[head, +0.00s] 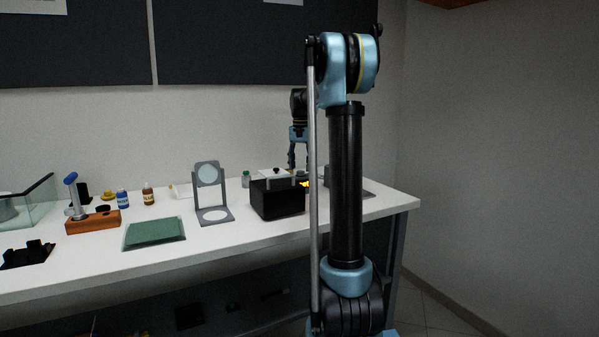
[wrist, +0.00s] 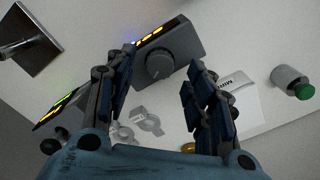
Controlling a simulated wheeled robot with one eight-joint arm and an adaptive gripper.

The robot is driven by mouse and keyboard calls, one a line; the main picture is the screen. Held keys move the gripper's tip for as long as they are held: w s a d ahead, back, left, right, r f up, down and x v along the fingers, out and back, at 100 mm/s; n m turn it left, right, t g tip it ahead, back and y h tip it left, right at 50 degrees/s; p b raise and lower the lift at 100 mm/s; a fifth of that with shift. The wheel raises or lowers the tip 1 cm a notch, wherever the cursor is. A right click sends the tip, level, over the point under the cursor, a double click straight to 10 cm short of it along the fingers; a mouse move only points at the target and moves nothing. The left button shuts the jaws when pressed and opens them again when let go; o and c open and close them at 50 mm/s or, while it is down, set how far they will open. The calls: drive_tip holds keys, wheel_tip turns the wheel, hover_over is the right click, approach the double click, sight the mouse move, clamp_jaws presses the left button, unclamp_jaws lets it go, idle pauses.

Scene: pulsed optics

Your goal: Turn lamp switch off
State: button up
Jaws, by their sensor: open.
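A dark grey control box (wrist: 186,43) with a round knob (wrist: 159,64) and a lit yellow strip shows in the wrist view. I cannot tell for certain whether this knob is the lamp switch; no label on it is readable. My gripper (wrist: 161,60) is open and empty, its two fingers apart, with the knob showing between the fingertips. I cannot tell the gap in depth or any contact. In the head view my gripper (head: 298,160) points down over the back right of the bench, near a yellow glow (head: 305,184); my arm hides part of this area.
A black box (head: 277,200) with a handle stands in front of my gripper. A green-capped container (wrist: 290,80), a white labelled box (wrist: 238,97) and a second lit panel (wrist: 58,104) surround it. A framed round optic (head: 209,180) stands left on the white bench (head: 170,262).

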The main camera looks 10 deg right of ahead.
drive_tip(key=shift+f, duration=1.15)
drive_tip(key=shift+c, duration=0.6)
drive_tip(key=shift+a, duration=0.1)
drive_tip(key=c, duration=0.9)
drive_tip(key=shift+c, duration=0.2)
drive_tip(key=n, duration=0.5)
drive_tip(key=shift+n, duration=0.4)
drive_tip(key=n, duration=0.6)
drive_tip(key=o, duration=1.1)
drive_tip(key=shift+c, duration=0.2)
